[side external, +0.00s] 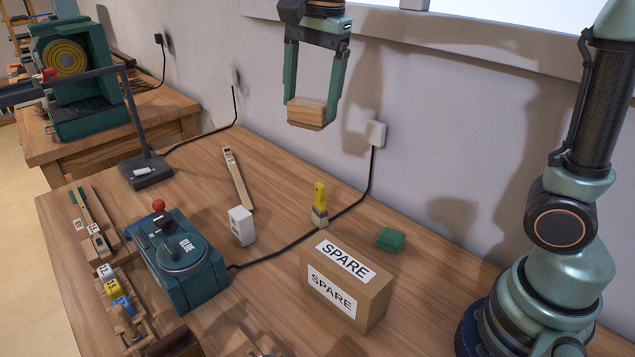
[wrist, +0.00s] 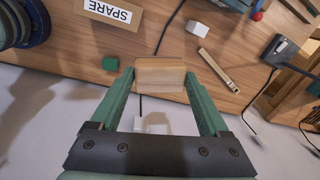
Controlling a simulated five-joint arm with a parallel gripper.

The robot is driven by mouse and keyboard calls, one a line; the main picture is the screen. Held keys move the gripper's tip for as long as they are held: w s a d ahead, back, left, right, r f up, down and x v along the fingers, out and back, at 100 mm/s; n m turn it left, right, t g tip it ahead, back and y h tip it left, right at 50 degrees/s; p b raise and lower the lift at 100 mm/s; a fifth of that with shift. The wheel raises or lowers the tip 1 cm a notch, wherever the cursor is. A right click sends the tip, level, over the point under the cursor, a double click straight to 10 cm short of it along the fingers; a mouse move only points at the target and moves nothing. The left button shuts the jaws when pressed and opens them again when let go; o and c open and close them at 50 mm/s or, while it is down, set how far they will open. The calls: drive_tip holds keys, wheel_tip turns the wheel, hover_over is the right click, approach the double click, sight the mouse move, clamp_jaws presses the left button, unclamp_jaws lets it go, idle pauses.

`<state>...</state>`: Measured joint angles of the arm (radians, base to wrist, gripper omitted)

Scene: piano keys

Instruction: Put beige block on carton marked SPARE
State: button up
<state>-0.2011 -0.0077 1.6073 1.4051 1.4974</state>
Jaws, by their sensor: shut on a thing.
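The beige block (side external: 306,112) is a wood-toned block held high above the bench in the side view. It also shows in the wrist view (wrist: 160,73). My gripper (side external: 310,108) is shut on it, with one green finger on each side. The carton marked SPARE (side external: 366,300) is a brown box standing on the bench, with white SPARE labels on its top and side. Its top shows in the wrist view (wrist: 113,33) at the upper left. The block is well above the carton and apart from it, nearer the wall. Nothing visible lies on the carton's top.
A green block (side external: 391,239), a yellow-handled brush (side external: 320,203) and a white box (side external: 241,226) stand near the carton. A teal machine (side external: 184,262) with a red knob stands left. A black cable (side external: 290,246) crosses the bench. The wall (side external: 420,110) is behind.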

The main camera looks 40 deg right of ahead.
drive_tip(key=shift+n, duration=0.8)
drive_tip(key=s+a, duration=0.1)
drive_tip(key=s, duration=0.1)
drive_tip(key=s+a, duration=0.1)
drive_tip(key=s, duration=0.2)
drive_tip(key=s+a, duration=0.1)
drive_tip(key=s, duration=0.2)
drive_tip(key=shift+s+r, duration=0.1)
drive_tip(key=shift+r, duration=0.15)
hover_over(330, 251)
drive_tip(key=f, duration=2)
drive_tip(key=shift+s+d, duration=0.1)
drive_tip(key=shift+s, duration=0.2)
drive_tip(key=o, duration=1.2)
drive_tip(key=shift+f, duration=0.1)
wheel_tip(330, 251, up, 12)
drive_tip(key=s, duration=0.1)
drive_tip(key=shift+s+d+n+t, duration=0.1)
drive_tip(key=shift+d+n+t, duration=0.55)
drive_tip(key=shift+d+n, duration=1.4)
drive_tip(key=shift+s+d+n+t, duration=0.1)
drive_tip(key=shift+d+n+t, duration=0.6)
drive_tip(key=shift+d+n, duration=1.3)
drive_tip(key=shift+s+d+n+t, duration=0.1)
drive_tip(key=shift+d+n+t, duration=0.55)
drive_tip(key=shift+d+n, duration=1.4)
